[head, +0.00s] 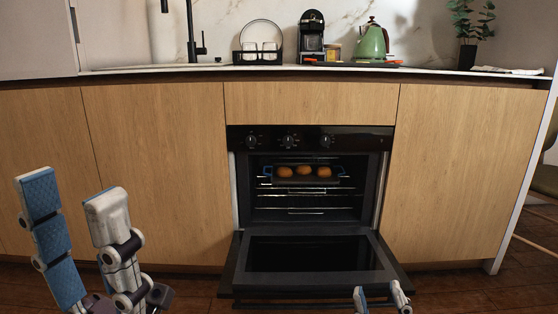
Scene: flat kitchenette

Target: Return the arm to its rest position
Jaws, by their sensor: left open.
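My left gripper (72,190) is at the lower left, raised in front of the wooden cabinet doors. Its two fingers stand apart with nothing between them. My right gripper (380,294) shows only its fingertips at the bottom edge, near the front right of the lowered oven door (310,254). Its tips are apart with nothing seen between them. The rest of it is out of frame, and I cannot tell if it touches the door. The oven (310,140) is open, with a tray (342,181) of several brown rolls (304,172) on an upper rack.
The oven door lies lowered, jutting out over the dark floor. The counter (200,68) above holds a black tap (191,35), a dish rack (258,57), a coffee machine (311,35), a green kettle (372,42) and a plant (467,30). A chair stands at the far right.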

